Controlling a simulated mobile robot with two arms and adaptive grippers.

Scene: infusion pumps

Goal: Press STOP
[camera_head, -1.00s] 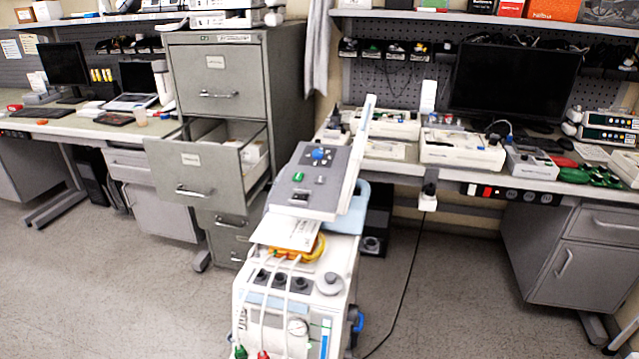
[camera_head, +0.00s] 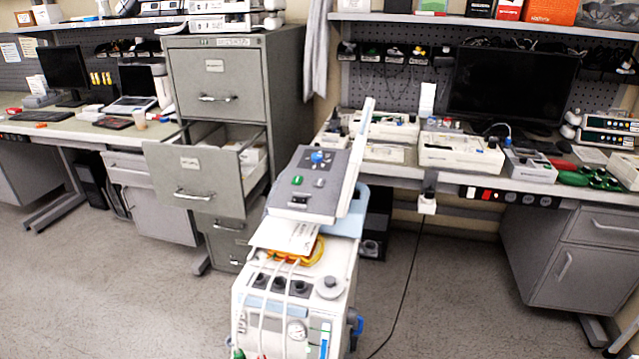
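No button that reads STOP can be made out at this distance. A white wheeled machine (camera_head: 290,310) stands in the middle foreground. Its tilted grey control panel (camera_head: 312,182) carries a blue knob (camera_head: 318,157), a green button (camera_head: 297,180) and a black switch. Stacked white devices with small displays (camera_head: 608,130), which look like pumps, sit at the far right of the right bench. A white boxy device (camera_head: 458,152) and a smaller grey-white one (camera_head: 530,165) lie on the same bench. Neither of my grippers is in view.
A grey filing cabinet (camera_head: 218,80) has an open drawer (camera_head: 205,180) jutting out left of the machine. The right bench (camera_head: 480,186) holds a dark monitor (camera_head: 512,85). A left bench (camera_head: 75,126) holds computers. A dark cable hangs to the floor. The floor at front left and right is clear.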

